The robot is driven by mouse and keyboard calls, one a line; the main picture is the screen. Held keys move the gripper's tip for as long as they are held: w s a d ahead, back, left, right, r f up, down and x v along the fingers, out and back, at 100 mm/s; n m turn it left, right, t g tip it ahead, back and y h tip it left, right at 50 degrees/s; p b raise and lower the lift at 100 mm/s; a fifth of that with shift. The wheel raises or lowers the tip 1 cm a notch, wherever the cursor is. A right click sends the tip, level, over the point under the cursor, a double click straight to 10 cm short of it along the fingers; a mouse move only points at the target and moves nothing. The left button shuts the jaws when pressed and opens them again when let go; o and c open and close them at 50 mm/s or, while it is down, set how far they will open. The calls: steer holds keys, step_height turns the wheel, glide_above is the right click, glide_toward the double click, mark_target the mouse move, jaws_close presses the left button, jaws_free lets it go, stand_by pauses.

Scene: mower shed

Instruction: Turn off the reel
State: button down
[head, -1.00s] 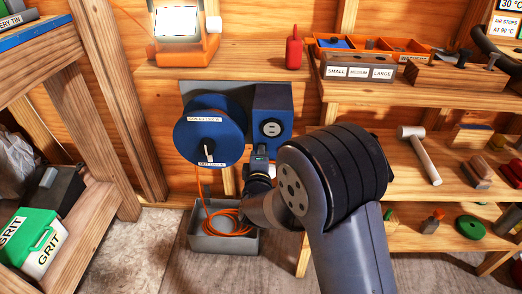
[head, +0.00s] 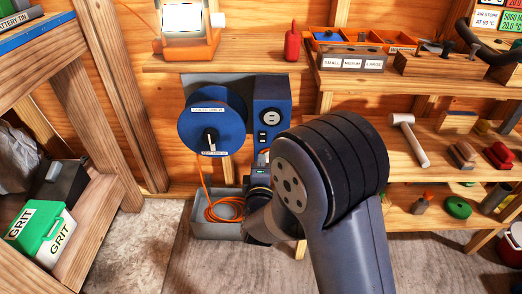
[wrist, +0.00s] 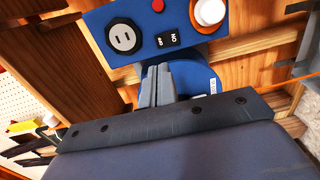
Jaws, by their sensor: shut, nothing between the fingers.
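In the wrist view the box carries the socket (wrist: 123,37), a black rocker switch (wrist: 167,40) marked ON and OFF, a red button (wrist: 158,5) and a white knob (wrist: 209,12). I cannot tell which side of the rocker is pressed. My gripper (wrist: 158,72) is shut and empty, its tips just short of the box near the rocker.
A grey tray (head: 210,230) with coiled orange cable stands below the reel. The wooden shelf (head: 240,62) overhangs the box, with a lamp (head: 187,25) and red bottle (head: 291,42) on it. Shelves with tools, including a mallet (head: 408,140), stand to the right.

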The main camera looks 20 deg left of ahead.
steer(key=v, duration=0.3)
steer(key=shift+s+r+p, duration=0.1)
steer(key=shift+s+p, duration=0.2)
steer(key=shift+s, duration=0.05)
